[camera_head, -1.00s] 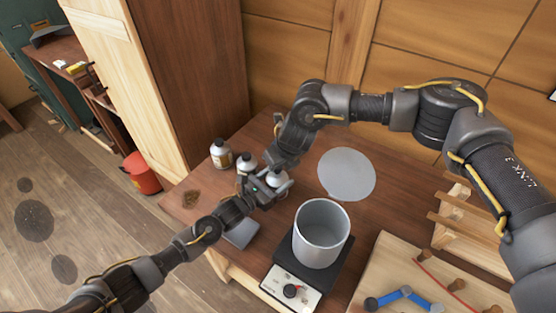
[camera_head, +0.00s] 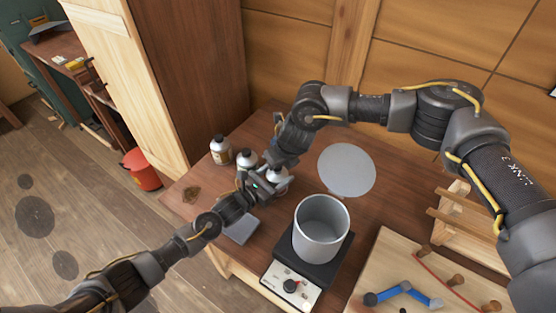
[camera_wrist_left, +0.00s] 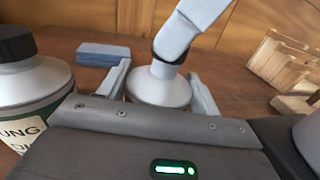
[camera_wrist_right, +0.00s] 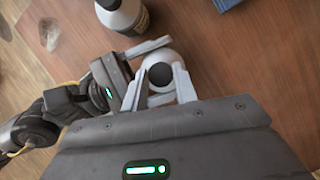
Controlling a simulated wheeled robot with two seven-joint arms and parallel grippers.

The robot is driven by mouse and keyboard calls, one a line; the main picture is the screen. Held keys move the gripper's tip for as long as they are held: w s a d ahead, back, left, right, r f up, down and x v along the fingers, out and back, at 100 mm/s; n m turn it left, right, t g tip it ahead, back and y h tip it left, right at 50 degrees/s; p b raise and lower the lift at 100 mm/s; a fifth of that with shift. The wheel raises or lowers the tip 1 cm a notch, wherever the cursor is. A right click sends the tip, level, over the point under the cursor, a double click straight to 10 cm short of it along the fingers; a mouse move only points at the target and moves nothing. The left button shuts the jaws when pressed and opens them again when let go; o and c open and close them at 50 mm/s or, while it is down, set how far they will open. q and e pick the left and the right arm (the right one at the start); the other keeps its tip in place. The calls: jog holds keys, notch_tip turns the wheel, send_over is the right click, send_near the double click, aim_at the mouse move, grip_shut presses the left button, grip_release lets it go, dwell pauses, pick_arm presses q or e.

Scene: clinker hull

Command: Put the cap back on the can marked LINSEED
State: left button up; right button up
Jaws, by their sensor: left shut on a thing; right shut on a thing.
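A pale can with a sloping shoulder (camera_wrist_left: 158,88) stands on the bench between the fingers of my left gripper (camera_wrist_left: 160,82), which is shut on its body. In the head view the left gripper (camera_head: 272,186) partly covers it. My right gripper (camera_wrist_right: 158,76) comes down from above, shut on the black cap (camera_wrist_right: 160,74), which is at the can's neck. Whether the cap is fully seated I cannot tell. The held can's label is hidden. Two other capped cans stand to its left: a brown-labelled one (camera_head: 220,151) and a middle one (camera_head: 246,159).
A grey pot (camera_head: 321,230) stands on a hot plate (camera_head: 290,288) to the right. A flat grey disc (camera_head: 346,169) is behind it. A grey slab (camera_head: 242,229) lies near the front edge. A blue block (camera_wrist_left: 103,54) lies beyond the cans. A pegboard (camera_head: 385,260) is farther right.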

jog(key=shift+f, duration=0.3)
pick_arm(q)
grip_shut()
pick_arm(e)
jog(key=m, duration=0.1)
jog(key=m+h, duration=0.1)
jog(key=m, duration=0.1)
jog(key=m+h, duration=0.1)
jog(key=m, duration=0.1)
jog(key=shift+s+a+t, duration=0.1)
jog(key=shift+a+t, duration=0.2)
jog(key=shift+t, duration=0.1)
jog(key=m+h, duration=0.1)
jog(key=m, duration=0.1)
jog(key=m+h, duration=0.1)
jog(key=m, duration=0.2)
jog(key=shift+a, duration=0.2)
jog(key=m+h, duration=0.1)
jog(key=m, duration=0.2)
jog(key=m+g+h, duration=0.1)
jog(key=m, duration=0.2)
jog(key=shift+w+a, duration=0.1)
jog(key=shift+w, duration=0.1)
jog(key=o, duration=0.9)
